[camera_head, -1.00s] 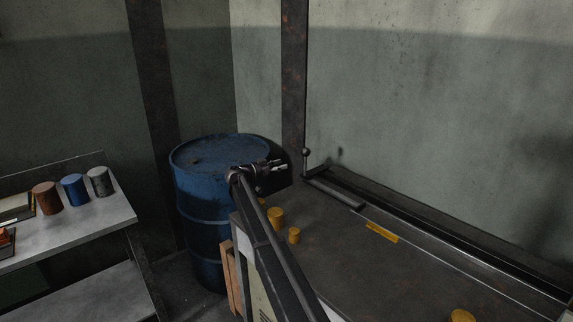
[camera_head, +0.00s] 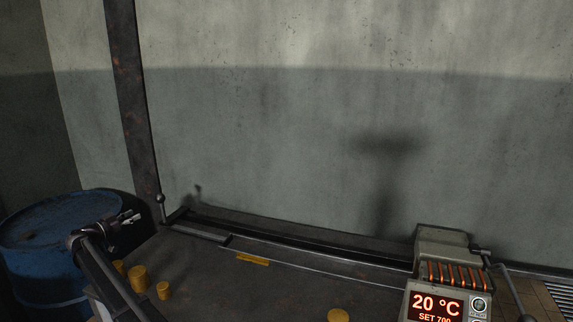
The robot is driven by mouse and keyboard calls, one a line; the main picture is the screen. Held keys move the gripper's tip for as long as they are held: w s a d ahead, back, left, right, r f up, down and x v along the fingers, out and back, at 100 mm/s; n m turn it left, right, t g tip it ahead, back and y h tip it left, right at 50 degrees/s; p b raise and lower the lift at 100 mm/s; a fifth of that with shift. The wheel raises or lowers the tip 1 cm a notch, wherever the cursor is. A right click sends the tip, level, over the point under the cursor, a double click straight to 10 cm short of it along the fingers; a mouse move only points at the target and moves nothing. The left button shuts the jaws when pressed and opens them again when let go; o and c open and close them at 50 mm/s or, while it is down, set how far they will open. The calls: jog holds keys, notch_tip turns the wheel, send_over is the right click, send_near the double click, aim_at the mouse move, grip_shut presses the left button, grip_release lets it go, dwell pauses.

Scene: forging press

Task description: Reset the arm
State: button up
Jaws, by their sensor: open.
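My gripper (camera_head: 131,217) is at the lower left of the head view, at the end of my dark arm, which reaches up from the bottom edge. Its jaws are open and point to the right, with nothing seen between them. In the picture it overlaps the right side of the blue drum (camera_head: 40,235). The arm hides part of the drum and of the bench's left end.
A dark bench (camera_head: 290,290) carries several yellow cylinders (camera_head: 138,278), a yellow strip (camera_head: 252,259) and a rail with a ball-topped lever (camera_head: 161,207). A heater unit (camera_head: 435,302) reading 20 °C, SET 700, stands at right. A rusty post (camera_head: 131,95) rises behind.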

notch_tip(320, 180, up, 8)
jog(key=p, duration=0.7)
jog(key=shift+r+p, duration=0.35)
jog(key=shift+p, duration=0.15)
